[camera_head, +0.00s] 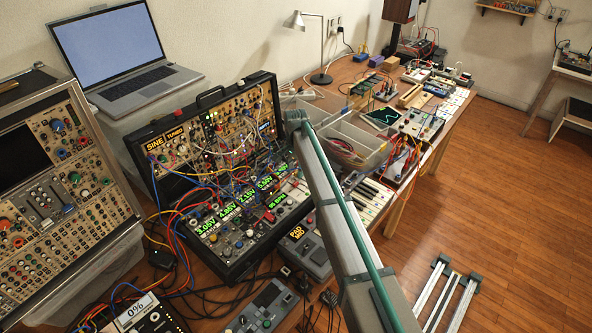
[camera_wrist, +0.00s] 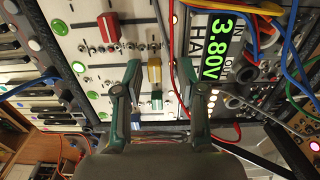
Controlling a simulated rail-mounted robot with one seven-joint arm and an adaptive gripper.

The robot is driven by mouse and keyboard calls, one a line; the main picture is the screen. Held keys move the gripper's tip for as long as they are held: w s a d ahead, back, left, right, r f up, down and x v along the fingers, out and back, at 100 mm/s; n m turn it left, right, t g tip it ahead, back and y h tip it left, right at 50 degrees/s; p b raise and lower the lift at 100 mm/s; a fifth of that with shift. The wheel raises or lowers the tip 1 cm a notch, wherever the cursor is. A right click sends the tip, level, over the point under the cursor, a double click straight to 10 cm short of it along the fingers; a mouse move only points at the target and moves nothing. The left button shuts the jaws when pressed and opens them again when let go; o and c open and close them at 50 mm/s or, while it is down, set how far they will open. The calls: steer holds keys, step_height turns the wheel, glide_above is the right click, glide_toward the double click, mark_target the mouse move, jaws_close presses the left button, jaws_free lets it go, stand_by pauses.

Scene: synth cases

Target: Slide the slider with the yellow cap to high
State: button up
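In the wrist view, the slider with the yellow cap (camera_wrist: 154,72) is on a white panel of the synth case. My gripper (camera_wrist: 158,68) is open. Its two green fingers are on either side of the yellow cap, with a visible gap on each side. I cannot tell how far the fingertips are above the panel. In the head view, my arm covers part of the synth case (camera_head: 212,97), and I cannot make out the gripper or the yellow cap there.
A red cap (camera_wrist: 108,27) sits on the same panel, up and left of the yellow one. A green display (camera_wrist: 208,38) reading 3.80V is right of the fingers. Blue, red and orange patch cables (camera_wrist: 292,60) cross the right side. A keyboard (camera_wrist: 30,75) lies at left.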

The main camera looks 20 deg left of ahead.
step_height(320, 180, up, 12)
stand_by(0.7)
